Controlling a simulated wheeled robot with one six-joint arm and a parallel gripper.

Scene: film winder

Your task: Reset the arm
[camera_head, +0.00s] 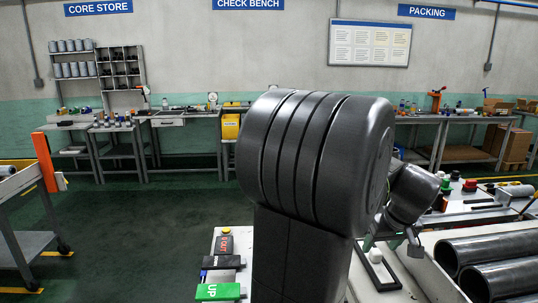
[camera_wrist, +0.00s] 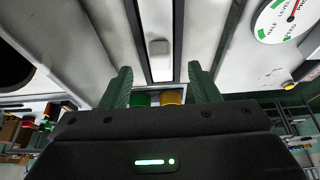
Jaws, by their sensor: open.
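My gripper (camera_wrist: 160,88) shows in the wrist view, with its two dark green fingers spread apart and nothing held between them. A green button (camera_wrist: 141,99) and an amber button (camera_wrist: 173,97) appear in the gap between the fingers, apparently beyond them. In the head view my grey arm (camera_head: 310,160) fills the middle, bent, with its far part (camera_head: 412,193) reaching to the right. The gripper's fingers cannot be made out clearly there.
White machine panels with a dial gauge (camera_wrist: 290,15) are close to my gripper. In the head view, dark rolls (camera_head: 490,248) lie at right. Open floor (camera_head: 130,230) is at left.

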